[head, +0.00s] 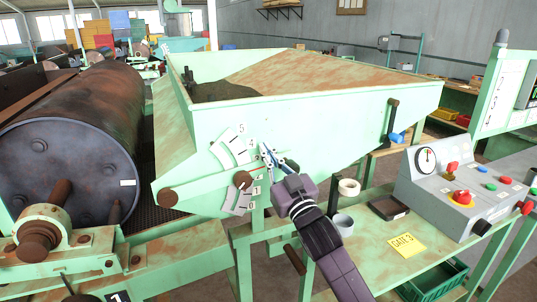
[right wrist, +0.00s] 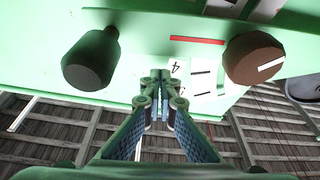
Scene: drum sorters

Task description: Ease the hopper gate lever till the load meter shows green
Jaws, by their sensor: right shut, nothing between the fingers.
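The pale green hopper (head: 300,115) fills the middle of the head view. On its side is a lever bar (head: 205,189) running from a rusty pivot at lower left to a brown knob (head: 243,180) beside a white numbered scale (head: 230,148). My right gripper (head: 267,154) is shut and empty, to the right of and above the knob. In the right wrist view the closed fingertips (right wrist: 160,78) are next to the scale (right wrist: 202,78), between a dark handle (right wrist: 91,60) and a brown knob (right wrist: 253,58). A round dial (head: 425,160) is on the control box; its reading is too small to tell. My left gripper is out of view.
The grey control box (head: 450,195) stands on a green bench with a yellow "GATE 3" note (head: 407,245), a tape roll (head: 349,187) and a dark tray (head: 389,208). A large rusty drum (head: 75,145) is at left. A blue-tipped handle (head: 396,138) is at the hopper's right.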

